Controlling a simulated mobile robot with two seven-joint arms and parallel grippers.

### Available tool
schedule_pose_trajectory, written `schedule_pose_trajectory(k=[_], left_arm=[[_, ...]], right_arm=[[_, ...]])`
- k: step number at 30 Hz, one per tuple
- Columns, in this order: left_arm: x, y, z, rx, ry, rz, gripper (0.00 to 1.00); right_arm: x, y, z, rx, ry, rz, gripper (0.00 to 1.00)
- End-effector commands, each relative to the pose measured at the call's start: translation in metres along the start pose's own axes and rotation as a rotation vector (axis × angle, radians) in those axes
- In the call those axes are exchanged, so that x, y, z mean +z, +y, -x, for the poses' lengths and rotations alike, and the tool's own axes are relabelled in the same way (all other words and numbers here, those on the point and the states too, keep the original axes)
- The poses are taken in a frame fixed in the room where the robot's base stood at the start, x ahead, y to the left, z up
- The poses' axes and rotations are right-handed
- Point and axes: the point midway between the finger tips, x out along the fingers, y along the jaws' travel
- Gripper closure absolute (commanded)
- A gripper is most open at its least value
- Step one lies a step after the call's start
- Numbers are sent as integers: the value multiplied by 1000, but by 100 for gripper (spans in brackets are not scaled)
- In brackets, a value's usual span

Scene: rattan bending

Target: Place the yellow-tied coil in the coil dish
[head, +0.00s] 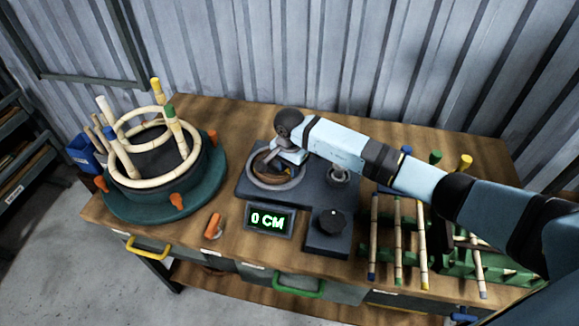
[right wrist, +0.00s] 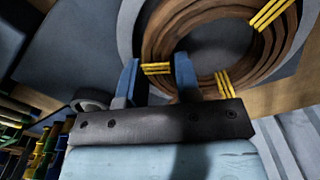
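The yellow-tied coil (right wrist: 219,88) is a brown rattan ring with several yellow ties. In the head view the coil (head: 270,175) is at the round coil dish, within its pale rim (head: 296,183). The dish rim also shows as a grey ring around the coil in the right wrist view (right wrist: 128,30). My right gripper (head: 284,161) points down at the coil. Whether the coil rests on the dish floor is hidden. My left gripper is not in view.
A display (head: 270,219) reads 0 CM, beside a black knob (head: 331,222). A green round stand (head: 122,205) with pegs and pale rings is at left. An orange-handled tool (head: 213,226) lies in front. A green rack (head: 458,263) of rods is at right.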

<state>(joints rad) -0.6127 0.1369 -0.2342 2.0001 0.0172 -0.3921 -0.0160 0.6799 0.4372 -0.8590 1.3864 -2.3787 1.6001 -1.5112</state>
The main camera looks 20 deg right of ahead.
Motion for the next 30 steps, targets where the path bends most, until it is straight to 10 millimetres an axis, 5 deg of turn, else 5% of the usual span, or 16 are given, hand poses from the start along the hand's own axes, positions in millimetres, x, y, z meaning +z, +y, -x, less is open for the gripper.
schedule_pose_trajectory(k=[1,3,15,30], left_arm=[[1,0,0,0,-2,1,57],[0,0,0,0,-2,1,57],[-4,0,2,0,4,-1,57],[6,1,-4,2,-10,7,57]], right_arm=[[0,0,0,0,0,0,60],[0,0,0,0,0,0,44],[-1,0,8,-1,2,1,44],[-1,0,104,-1,3,1,44]])
